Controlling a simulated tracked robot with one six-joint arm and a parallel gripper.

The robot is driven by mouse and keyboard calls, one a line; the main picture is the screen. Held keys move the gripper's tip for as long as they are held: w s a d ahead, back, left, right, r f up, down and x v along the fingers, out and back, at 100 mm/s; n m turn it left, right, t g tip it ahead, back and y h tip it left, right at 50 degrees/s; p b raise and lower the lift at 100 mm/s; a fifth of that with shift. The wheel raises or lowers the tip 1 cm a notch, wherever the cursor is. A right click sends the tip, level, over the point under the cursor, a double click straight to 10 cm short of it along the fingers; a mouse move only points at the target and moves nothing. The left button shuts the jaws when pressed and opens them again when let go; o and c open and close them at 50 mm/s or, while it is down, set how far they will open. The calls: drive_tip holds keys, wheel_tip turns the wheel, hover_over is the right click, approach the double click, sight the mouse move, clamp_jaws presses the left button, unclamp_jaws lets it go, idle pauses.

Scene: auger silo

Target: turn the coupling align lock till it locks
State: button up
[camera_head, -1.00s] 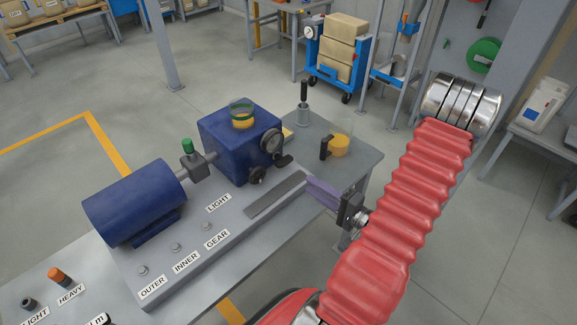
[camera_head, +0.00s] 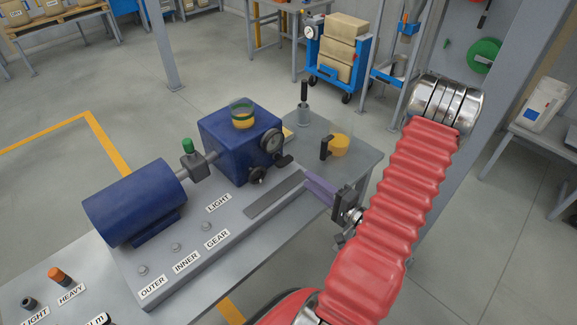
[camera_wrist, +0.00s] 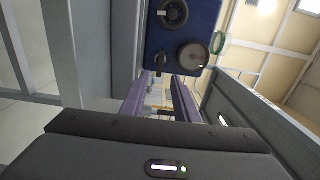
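A blue gearbox housing (camera_head: 237,145) stands on a grey base plate, joined by a shaft to a blue motor (camera_head: 135,202). Between them sits a grey coupling block with a green-topped knob (camera_head: 187,146); I cannot tell if this is the coupling align lock. The housing's near face carries a round gauge (camera_head: 271,141), a black knob (camera_head: 257,175) and a small black lever (camera_head: 284,161). The wrist view shows a black dial with a white mark (camera_wrist: 172,12) and the gauge (camera_wrist: 193,55). My gripper (camera_head: 315,184) is open and empty, right of the plate, apart from the housing; its purple fingers also show in the wrist view (camera_wrist: 158,86).
An orange cup-like part (camera_head: 339,145) with a black handle and a grey cylinder with a black grip (camera_head: 303,112) stand on the table behind. An orange-capped peg (camera_head: 59,276) is front left. A blue cart with boxes (camera_head: 338,62) stands beyond, across open floor.

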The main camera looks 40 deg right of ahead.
sight(287, 164)
drive_tip(key=shift+w+a, duration=0.15)
drive_tip(key=shift+w, duration=5.1)
drive_tip(key=shift+c, duration=0.3)
clamp_jaws()
drive_tip(key=shift+a, duration=0.15)
